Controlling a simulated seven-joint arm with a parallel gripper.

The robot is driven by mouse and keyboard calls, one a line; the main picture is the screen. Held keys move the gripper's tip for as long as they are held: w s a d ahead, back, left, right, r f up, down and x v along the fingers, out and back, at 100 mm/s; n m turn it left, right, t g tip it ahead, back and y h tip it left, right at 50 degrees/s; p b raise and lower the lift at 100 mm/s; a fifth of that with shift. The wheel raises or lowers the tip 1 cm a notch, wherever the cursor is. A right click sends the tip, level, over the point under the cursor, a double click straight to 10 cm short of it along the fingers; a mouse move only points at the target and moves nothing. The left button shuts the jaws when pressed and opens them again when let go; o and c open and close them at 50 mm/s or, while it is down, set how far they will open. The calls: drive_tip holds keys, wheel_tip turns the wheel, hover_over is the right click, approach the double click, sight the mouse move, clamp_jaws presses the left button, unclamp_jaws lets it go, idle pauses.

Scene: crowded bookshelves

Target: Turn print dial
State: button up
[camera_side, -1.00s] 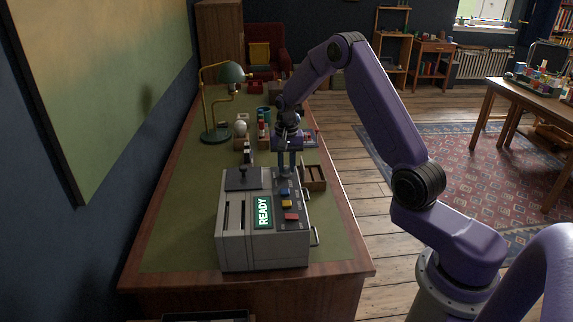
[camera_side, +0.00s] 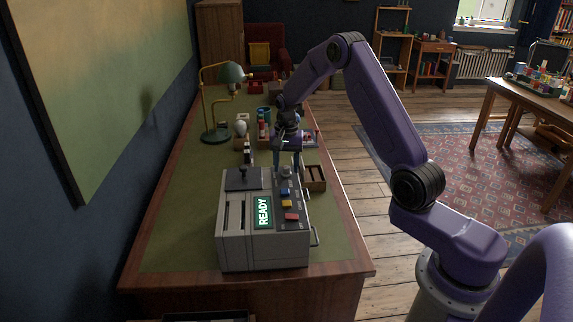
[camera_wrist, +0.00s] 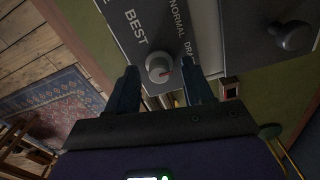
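The print dial (camera_wrist: 158,67) is a round grey knob on the dark panel of the printer-like machine. It has a red mark on its face, toward the lower right in the wrist view. The labels BEST, NORMAL and a partly hidden DRA... stand around it. In the side view the dial (camera_side: 286,172) sits at the back of the panel. My gripper (camera_wrist: 159,66) is open, with one finger on each side of the dial and visible gaps between. In the side view my gripper (camera_side: 286,166) is just behind and above the dial.
The machine (camera_side: 235,245) shows READY on a green screen (camera_side: 264,212). Blue, yellow and red buttons (camera_side: 291,217) lie in front of the dial. A black knob (camera_wrist: 292,37) stands on its other side.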

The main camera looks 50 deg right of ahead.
sight(287, 167)
wheel_tip(287, 167, up, 17)
drive_tip(key=shift+r, duration=0.2)
idle(0.6)
idle(0.3)
drive_tip(key=s+a+n, duration=1.2)
drive_tip(key=s+a, duration=0.2)
drive_tip(key=a, duration=0.5)
drive_tip(key=s+f+n, duration=0.2)
drive_tip(key=s+n, duration=0.3)
drive_tip(key=s, duration=0.6)
drive_tip(key=s+f+n, duration=0.3)
drive_tip(key=s+n, duration=0.3)
drive_tip(key=s, duration=0.6)
drive_tip(key=shift+s+n, duration=0.2)
drive_tip(key=shift+n, duration=0.1)
